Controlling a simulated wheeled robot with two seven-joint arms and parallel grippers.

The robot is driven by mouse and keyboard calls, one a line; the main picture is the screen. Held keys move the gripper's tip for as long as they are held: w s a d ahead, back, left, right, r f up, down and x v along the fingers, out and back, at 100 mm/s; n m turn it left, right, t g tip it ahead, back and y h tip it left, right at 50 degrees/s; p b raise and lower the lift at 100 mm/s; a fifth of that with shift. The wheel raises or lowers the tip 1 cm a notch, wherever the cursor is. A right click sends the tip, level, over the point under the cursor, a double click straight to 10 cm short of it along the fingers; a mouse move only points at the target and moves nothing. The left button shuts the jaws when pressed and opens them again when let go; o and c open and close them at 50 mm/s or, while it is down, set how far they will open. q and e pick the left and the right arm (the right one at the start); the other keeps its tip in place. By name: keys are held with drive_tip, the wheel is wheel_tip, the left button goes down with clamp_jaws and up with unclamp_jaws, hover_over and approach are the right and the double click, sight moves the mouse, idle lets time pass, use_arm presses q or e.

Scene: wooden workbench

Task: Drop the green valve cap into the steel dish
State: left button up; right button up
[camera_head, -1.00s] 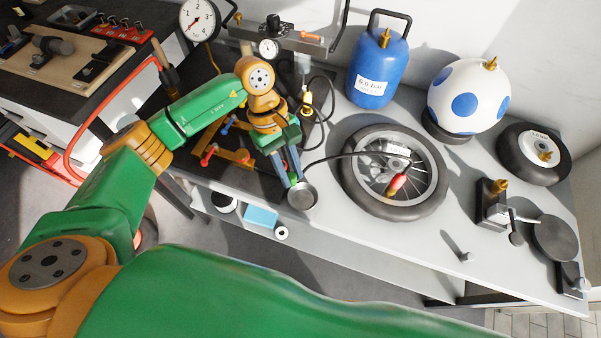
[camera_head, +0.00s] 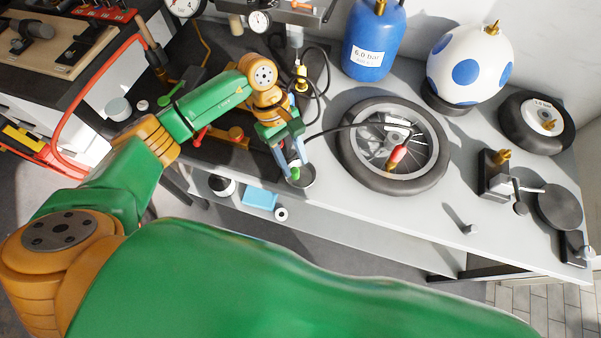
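The steel dish (camera_head: 308,181) is a small round grey bowl near the bench's front edge, left of the wheel. My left gripper (camera_head: 293,167) points down over the dish, its two fingers spread apart. The small green valve cap (camera_head: 295,174) shows at the fingertips, against the dish's inside. I cannot tell whether it rests on the dish floor or is just above it. The gripper hides the dish's far left part. My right gripper is not in view.
A wheel (camera_head: 394,146) with a red-handled tool (camera_head: 397,157) lies right of the dish. A blue tank (camera_head: 373,40) and a spotted ball tank (camera_head: 470,65) stand behind. A black hose (camera_head: 335,131) runs close to the gripper. The bench front right of the dish is mostly clear.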

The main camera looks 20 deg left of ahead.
use_arm(q)
drive_tip(key=shift+o, duration=0.6)
drive_tip(key=b+v, duration=0.2)
drive_tip(key=v, duration=0.5)
drive_tip(key=shift+b, duration=0.35)
